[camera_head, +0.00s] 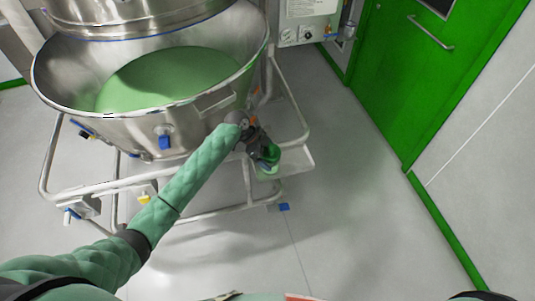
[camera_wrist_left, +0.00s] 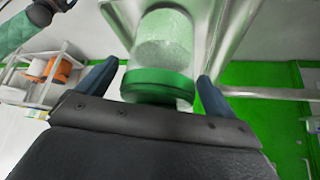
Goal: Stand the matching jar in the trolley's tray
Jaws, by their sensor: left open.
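A jar with a green lid (camera_head: 271,153) and a clear body with pale contents stands in the trolley's small tray (camera_head: 298,160), at the right end of the tubular frame. In the left wrist view the jar's lid (camera_wrist_left: 158,87) and pale, grainy body (camera_wrist_left: 164,38) show against the metal tray (camera_wrist_left: 232,35). My left gripper (camera_head: 260,147) is at the jar. In the left wrist view its blue fingertips (camera_wrist_left: 155,82) are spread on either side of the lid, with visible gaps. The jar looks upright. My right gripper is out of view.
A large steel bowl (camera_head: 150,125) holding green material stands on the frame, left of the tray. A green door (camera_head: 420,80) is at the right. The grey floor (camera_head: 350,210) is clear. Orange and white items (camera_wrist_left: 55,70) sit at left in the wrist view.

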